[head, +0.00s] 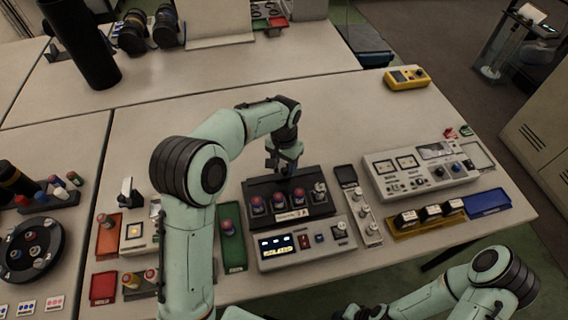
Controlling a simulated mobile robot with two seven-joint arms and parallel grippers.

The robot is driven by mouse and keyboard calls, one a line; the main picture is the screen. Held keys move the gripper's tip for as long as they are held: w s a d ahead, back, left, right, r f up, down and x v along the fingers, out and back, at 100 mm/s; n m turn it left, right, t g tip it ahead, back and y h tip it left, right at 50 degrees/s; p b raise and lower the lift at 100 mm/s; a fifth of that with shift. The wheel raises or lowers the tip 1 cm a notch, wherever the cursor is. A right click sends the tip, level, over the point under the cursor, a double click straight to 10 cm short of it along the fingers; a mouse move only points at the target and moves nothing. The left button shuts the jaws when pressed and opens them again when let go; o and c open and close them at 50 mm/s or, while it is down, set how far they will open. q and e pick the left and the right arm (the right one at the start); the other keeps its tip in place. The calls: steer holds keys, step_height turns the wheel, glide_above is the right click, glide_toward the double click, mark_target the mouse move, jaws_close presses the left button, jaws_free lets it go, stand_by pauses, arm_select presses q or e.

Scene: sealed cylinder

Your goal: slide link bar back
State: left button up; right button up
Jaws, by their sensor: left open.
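A black station (322,211) stands mid-table, with several small blue-and-red capped cylinders in a row and a pale label on its front. I cannot clearly make out the link bar; it may be part of this station, where my arm hides some of the back. My left gripper (287,168) points down over the station's back edge, open, with no object visible in it. At this size I cannot tell whether it touches the station. My right arm is low at the right, and its gripper (366,312) is partly cut off by the bottom edge.
A grey console with a lit display (277,246) sits in front of the station. A green tray (232,250) is to its left, a narrow switch strip (364,215) to its right. A large panel (420,170) and blue tray (487,202) stand further right.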

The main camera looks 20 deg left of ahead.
mark_target(284, 168)
arm_select(q)
step_height(284, 168, up, 7)
steer(key=shift+w+a+f+p, duration=0.1)
steer(key=shift+w+p, duration=0.05)
steer(key=shift+p, duration=0.15)
steer(key=shift+f, duration=0.1)
stand_by(0.4)
